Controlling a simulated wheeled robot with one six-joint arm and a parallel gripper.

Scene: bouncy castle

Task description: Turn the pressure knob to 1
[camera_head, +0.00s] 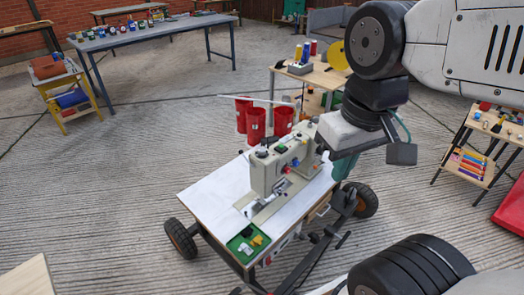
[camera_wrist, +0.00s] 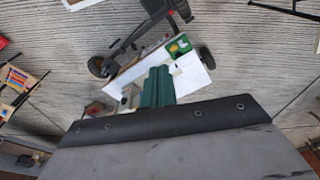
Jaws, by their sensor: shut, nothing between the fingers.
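A beige sewing machine (camera_head: 268,174) stands on a white-topped wheeled cart (camera_head: 212,190). It carries a green part (camera_head: 282,149), a red part (camera_head: 287,170) and dark knobs on top. I cannot tell which one is the pressure knob, and no number on it can be read. My gripper (camera_head: 341,170) has green fingers and is at the right of the machine, apart from the knobs in the picture. In the wrist view the fingers (camera_wrist: 157,90) are together and empty, over the cart, and hide much of the machine.
A green tray (camera_head: 246,243) with small parts lies on the cart's front corner. Red bins (camera_head: 255,124) stand behind the machine. A wooden table (camera_head: 318,76) is beyond, a shelf (camera_head: 480,150) at right, and a long blue table (camera_head: 150,37) at back left.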

